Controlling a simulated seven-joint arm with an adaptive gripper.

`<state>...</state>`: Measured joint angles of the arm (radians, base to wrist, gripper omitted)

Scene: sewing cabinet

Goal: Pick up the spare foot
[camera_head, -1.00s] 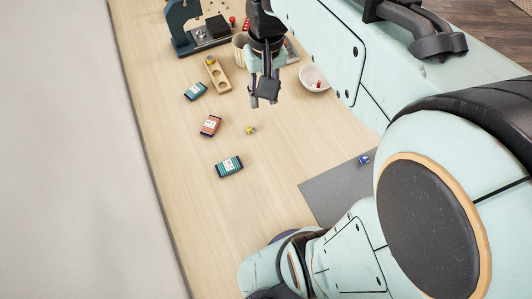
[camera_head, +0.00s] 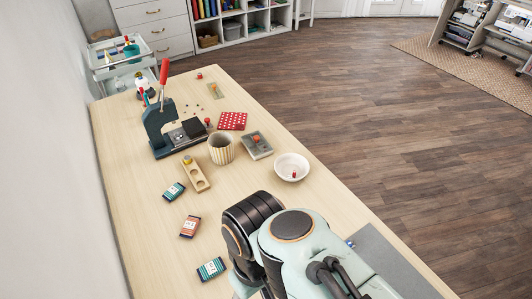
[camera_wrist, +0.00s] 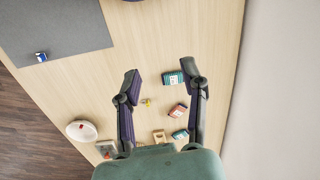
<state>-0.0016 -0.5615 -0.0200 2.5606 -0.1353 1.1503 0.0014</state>
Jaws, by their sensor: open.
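I cannot tell for sure which object is the spare foot. A small yellow piece (camera_wrist: 147,102) lies on the bare table in the wrist view, seen between my fingers. A small blue-and-white piece (camera_wrist: 41,57) lies at the edge of the grey mat (camera_wrist: 70,22); this blue piece also shows in the head view (camera_head: 350,243). My gripper (camera_wrist: 161,75) is open and empty, with its fingers spread above the table. In the head view my arm hides the gripper and the yellow piece.
Three thread packets (camera_head: 190,227) lie along the table's left side. Bare table lies around the yellow piece.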

